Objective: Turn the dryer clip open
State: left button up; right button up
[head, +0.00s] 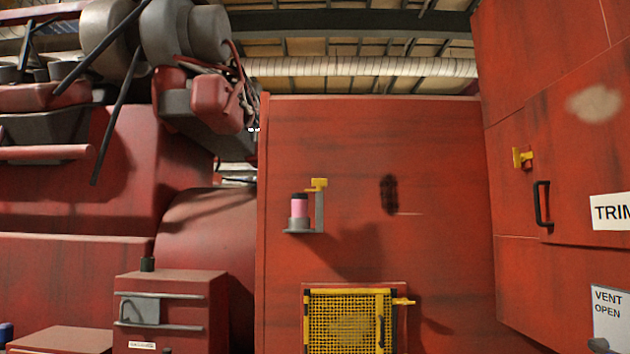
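A small dryer, a pink cylinder (299,208) with a dark cap, stands upright on a grey bracket (318,213) fixed to the red wall panel. A yellow clip (319,184) sits at the top of the bracket's upright post, right of the cap. A thin part of the clip points left towards the cap's top; I cannot tell whether it touches the cap. Neither of my grippers is in view.
A yellow mesh guard (348,318) with a side latch (403,302) is below the dryer. A red cabinet at right carries another yellow catch (522,157) and a black handle (542,203). A red box (171,310) and machinery stand left. The panel right of the dryer is mostly flat.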

aim_at(319, 183)
jog(key=i, duration=1.25)
